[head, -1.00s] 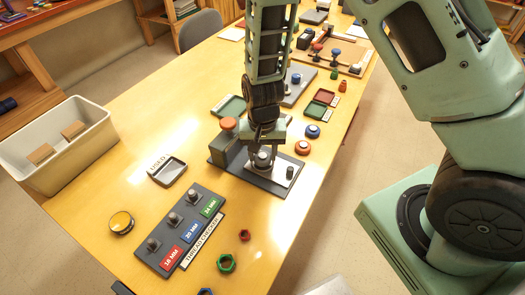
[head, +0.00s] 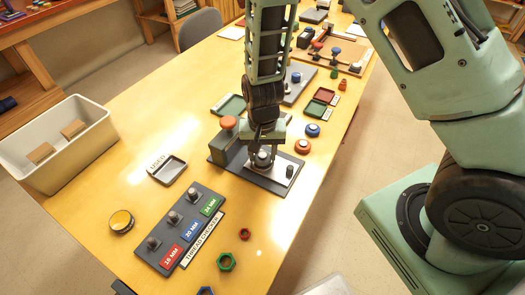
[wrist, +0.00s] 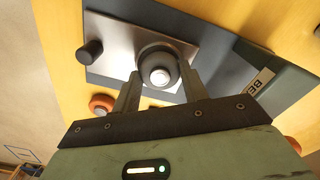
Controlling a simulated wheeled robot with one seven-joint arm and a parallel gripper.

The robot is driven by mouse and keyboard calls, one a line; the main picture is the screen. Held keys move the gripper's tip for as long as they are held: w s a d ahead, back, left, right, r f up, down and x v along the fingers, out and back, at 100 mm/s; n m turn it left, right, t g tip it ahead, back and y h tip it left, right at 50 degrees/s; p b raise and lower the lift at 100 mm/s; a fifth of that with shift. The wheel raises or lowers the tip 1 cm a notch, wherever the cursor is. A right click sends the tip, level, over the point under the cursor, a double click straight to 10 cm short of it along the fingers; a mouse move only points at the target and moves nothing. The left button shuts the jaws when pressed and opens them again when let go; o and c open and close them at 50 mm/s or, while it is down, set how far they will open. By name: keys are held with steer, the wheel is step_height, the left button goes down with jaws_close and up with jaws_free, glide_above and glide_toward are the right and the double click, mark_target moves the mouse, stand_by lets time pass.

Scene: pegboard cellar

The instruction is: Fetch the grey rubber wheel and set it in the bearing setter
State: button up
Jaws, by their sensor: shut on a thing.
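The bearing setter (head: 226,160) is a dark base with a light metal plate, a dark block with an orange knob, and a short black post (wrist: 90,52). In the wrist view its base (wrist: 225,65) carries a partly visible label. The grey rubber wheel (wrist: 158,62) is a grey ring around a shiny round centre, at the metal plate. My gripper (wrist: 160,84) is shut on the wheel, one finger on each side. In the head view my gripper (head: 262,150) points down at the setter and partly hides the wheel. I cannot tell whether the wheel is fully seated.
A thread checker (head: 187,228), a small grey tray (head: 168,170), a yellow-topped round tin (head: 121,222) and loose coloured nuts lie nearer on the table. A cream bin (head: 58,150) stands left. Red and blue round parts (head: 303,146) sit right of the setter. More fixtures stand beyond.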

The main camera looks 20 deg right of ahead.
steer(key=shift+f, duration=0.2)
steer(key=o, duration=1.4)
steer(key=shift+o, duration=0.2)
steer(key=shift+r+p, duration=2.8)
steer(key=shift+r, duration=0.35)
